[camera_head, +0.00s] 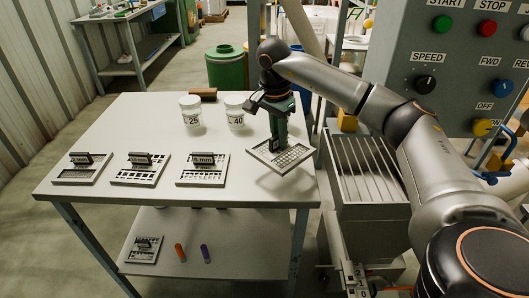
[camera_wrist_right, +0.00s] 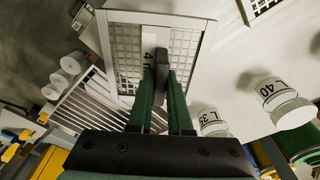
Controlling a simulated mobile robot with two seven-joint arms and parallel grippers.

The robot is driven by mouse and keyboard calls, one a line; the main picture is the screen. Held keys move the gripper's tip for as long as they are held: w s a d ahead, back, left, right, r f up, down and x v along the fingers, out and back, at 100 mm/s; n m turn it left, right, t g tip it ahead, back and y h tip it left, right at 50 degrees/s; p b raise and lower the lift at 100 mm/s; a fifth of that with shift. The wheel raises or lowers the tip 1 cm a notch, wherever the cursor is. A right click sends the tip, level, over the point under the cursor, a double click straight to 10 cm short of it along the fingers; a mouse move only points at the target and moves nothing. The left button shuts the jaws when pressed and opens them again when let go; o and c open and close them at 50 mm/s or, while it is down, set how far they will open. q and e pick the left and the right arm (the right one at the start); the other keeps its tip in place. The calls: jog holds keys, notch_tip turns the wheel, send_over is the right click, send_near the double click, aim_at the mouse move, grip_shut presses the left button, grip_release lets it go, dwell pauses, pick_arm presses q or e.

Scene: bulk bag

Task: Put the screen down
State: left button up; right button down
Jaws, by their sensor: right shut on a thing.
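My right gripper (camera_head: 275,140) is shut on the dark upright handle of a grey square screen (camera_head: 294,155). The screen hangs at the right end of the white table, slightly tilted, and part of it reaches past the table's right edge. I cannot tell whether it touches the tabletop. In the right wrist view the screen (camera_wrist_right: 127,45) shows its mesh and the mark "4 m", partly hidden by the fingers (camera_wrist_right: 160,75). Three similar screens with handles, left (camera_head: 82,169), middle (camera_head: 141,169) and right (camera_head: 203,169), lie in a row on the table. My left gripper is out of view.
Two white jars (camera_head: 190,111) (camera_head: 235,111) and a brown block (camera_head: 203,94) stand at the table's back. The table (camera_head: 130,120) is clear between jars and screens. A slatted hopper (camera_head: 365,170) and control panel (camera_head: 450,65) are to the right. The lower shelf holds another screen (camera_head: 144,249).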

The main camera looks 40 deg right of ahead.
aim_at(278, 156)
jog(key=shift+f, duration=3.3)
jog(key=shift+f, duration=0.1)
jog(key=c, duration=0.8)
grip_release()
jog(key=shift+c, duration=0.2)
